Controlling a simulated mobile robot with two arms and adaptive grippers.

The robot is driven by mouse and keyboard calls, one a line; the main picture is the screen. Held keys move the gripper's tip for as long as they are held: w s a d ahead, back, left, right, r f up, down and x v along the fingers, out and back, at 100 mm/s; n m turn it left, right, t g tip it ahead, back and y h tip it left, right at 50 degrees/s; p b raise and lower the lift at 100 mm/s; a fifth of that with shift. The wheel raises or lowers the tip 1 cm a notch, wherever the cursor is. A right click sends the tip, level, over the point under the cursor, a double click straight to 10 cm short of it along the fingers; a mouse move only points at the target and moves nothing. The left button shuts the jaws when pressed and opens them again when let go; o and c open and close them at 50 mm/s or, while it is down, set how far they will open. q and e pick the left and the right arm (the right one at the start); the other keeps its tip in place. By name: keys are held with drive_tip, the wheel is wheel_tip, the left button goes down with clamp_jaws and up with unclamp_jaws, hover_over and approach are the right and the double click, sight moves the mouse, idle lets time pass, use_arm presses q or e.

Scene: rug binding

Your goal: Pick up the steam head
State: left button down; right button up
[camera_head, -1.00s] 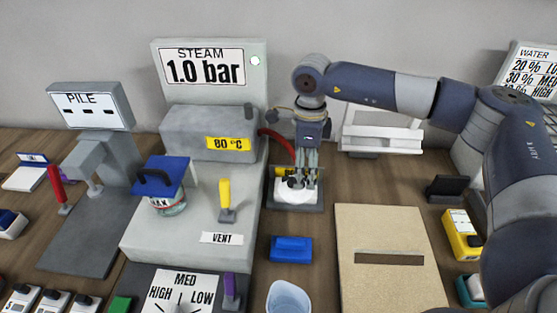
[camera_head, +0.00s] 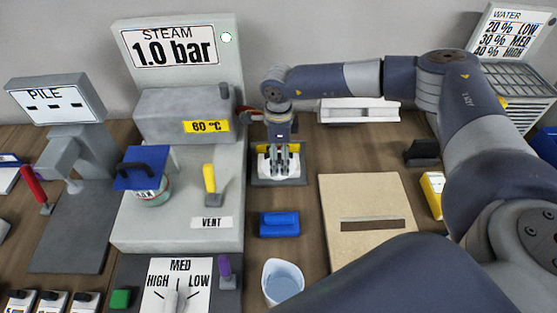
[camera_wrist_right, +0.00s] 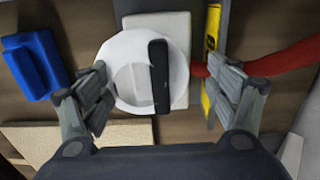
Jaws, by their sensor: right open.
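The steam head is a white round piece with a black bar handle (camera_wrist_right: 160,76) in the right wrist view. In the head view, the white steam head (camera_head: 266,167) is on a dark grey pad (camera_head: 279,182), partly hidden by my gripper. My right gripper (camera_head: 280,168) points down over it. In the right wrist view, its fingers (camera_wrist_right: 157,80) are open on either side of the steam head, with nothing gripped. A red hose (camera_wrist_right: 280,64) runs in from the right towards the head. My left gripper is not in view.
A yellow strip (camera_wrist_right: 211,45) lies close to the right finger. A blue block (camera_head: 279,224) and a cup (camera_head: 283,282) lie nearer. A beige board (camera_head: 345,190) is at the right, a grey steam unit (camera_head: 180,225) at the left, and a white rack (camera_head: 357,110) behind.

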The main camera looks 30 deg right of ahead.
drive_tip(key=shift+f, duration=0.85)
drive_tip(key=shift+c, duration=1)
drive_tip(key=c, duration=1.4)
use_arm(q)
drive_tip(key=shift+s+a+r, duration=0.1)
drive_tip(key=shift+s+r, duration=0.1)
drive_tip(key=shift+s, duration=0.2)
use_arm(e)
drive_tip(key=shift+o, duration=0.2)
drive_tip(key=shift+r, duration=0.1)
